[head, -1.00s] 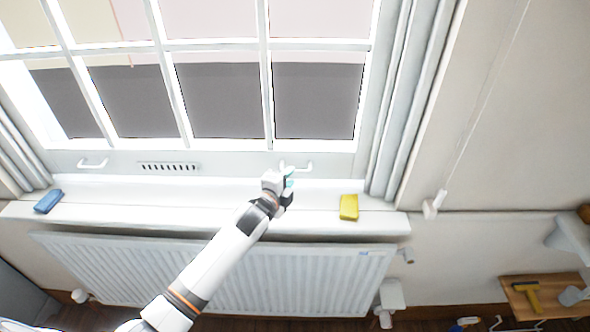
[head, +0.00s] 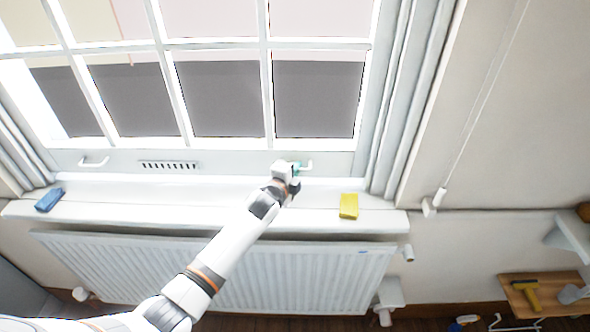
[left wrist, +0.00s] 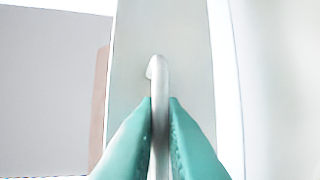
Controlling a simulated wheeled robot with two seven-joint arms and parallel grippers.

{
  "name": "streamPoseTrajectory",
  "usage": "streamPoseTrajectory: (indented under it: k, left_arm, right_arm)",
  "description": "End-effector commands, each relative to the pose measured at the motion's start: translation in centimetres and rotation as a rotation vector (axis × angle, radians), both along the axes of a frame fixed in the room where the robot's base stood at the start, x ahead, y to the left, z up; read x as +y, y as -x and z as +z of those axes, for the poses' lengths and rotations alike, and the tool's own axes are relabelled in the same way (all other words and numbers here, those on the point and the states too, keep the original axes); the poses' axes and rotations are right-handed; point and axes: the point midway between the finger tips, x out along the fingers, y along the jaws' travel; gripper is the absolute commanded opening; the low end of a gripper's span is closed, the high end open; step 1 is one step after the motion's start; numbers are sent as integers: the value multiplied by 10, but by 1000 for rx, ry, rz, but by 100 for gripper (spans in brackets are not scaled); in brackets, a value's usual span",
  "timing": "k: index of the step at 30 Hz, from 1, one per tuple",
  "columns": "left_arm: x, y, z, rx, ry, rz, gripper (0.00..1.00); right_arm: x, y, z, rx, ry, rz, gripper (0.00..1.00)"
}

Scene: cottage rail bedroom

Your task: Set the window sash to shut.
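The white window sash (head: 225,164) spans the head view, with dark panes in its lower part. Its bottom rail is just above the sill; I cannot tell whether a gap is left there. The rail carries a left handle (head: 93,163) and a right handle (head: 308,166). My left gripper (head: 297,169) is at the right handle. In the left wrist view its teal fingers (left wrist: 160,103) lie close along both sides of the pale handle bar (left wrist: 159,75) and appear shut on it. The handle's lower part is hidden between the fingers. My right gripper is not in view.
A blue block (head: 49,199) and a yellow block (head: 349,206) lie on the white sill (head: 150,210). A radiator (head: 300,275) hangs below. A wooden shelf (head: 515,295) with tools is at lower right.

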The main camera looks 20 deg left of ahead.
Motion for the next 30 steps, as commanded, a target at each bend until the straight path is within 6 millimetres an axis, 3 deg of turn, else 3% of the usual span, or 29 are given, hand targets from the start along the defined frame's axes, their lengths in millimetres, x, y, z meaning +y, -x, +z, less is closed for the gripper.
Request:
streamPoseTrajectory:
  k: [7,15,23,24,27,30]
  left_arm:
    - [0,0,-4,2,0,1,0]
    - [1,2,-41,13,-2,2,0]
    - [0,3,-41,19,-2,2,0]
    - [0,3,-41,19,-2,2,12]
    - [0,2,-40,17,-3,2,29]
    - [0,2,-38,12,-2,2,31]
  right_arm:
    - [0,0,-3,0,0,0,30]
    - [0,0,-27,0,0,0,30]
    - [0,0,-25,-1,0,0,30]
    - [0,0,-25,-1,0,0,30]
    - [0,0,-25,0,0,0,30]
    - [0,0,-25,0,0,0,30]
